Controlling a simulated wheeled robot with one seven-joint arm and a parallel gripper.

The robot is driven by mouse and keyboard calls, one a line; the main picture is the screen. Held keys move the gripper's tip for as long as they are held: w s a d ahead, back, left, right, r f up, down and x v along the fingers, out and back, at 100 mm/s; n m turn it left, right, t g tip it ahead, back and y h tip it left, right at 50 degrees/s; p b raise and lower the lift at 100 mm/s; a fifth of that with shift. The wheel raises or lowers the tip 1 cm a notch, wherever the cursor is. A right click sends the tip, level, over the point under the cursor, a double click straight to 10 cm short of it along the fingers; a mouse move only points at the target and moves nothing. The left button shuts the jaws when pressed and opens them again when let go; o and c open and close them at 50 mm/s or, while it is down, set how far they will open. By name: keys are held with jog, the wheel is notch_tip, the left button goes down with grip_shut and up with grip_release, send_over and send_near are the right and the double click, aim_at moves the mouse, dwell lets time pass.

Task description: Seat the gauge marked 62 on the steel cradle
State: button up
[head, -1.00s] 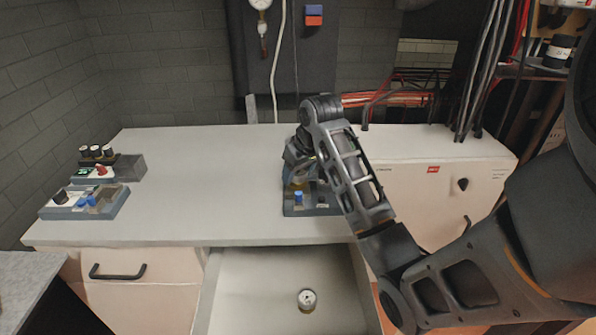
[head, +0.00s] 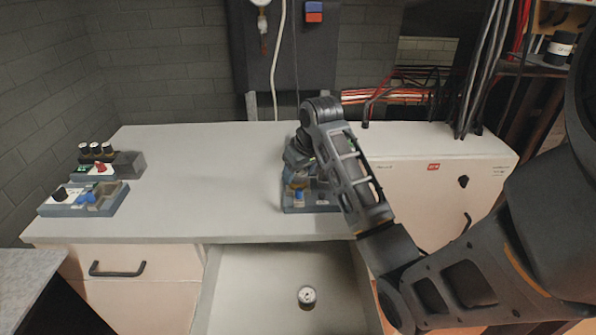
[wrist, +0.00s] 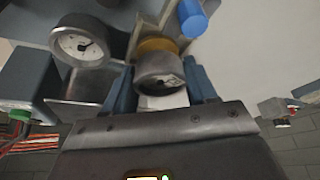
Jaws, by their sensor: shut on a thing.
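My gripper (wrist: 160,92) is shut on a round gauge (wrist: 157,68) with a metal rim and a yellow-brown band, seen in the wrist view. Its dial is only partly visible and I cannot read its marking. A second gauge (wrist: 80,45) with a white dial is at upper left, beside the held one; its number is too small to read. A bare grey metal surface (wrist: 93,86) lies beside it; I cannot tell whether this is the steel cradle. In the head view, my arm partly hides the blue-grey holder (head: 297,209) at the gripper. Another gauge (head: 307,296) lies in the drawer.
The open drawer (head: 235,290) projects below the worktop (head: 210,180). Two holders with knobs (head: 85,199) (head: 125,163) stand at the left end. A blue cylinder (wrist: 192,18) is close to the held gauge. The worktop's middle is clear; cables (head: 480,80) hang at back right.

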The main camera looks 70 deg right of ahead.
jog(key=shift+f, duration=0.1)
jog(key=o, duration=1.5)
jog(key=shift+o, duration=0.2)
jog(key=v, duration=0.8)
jog(key=shift+f, duration=0.1)
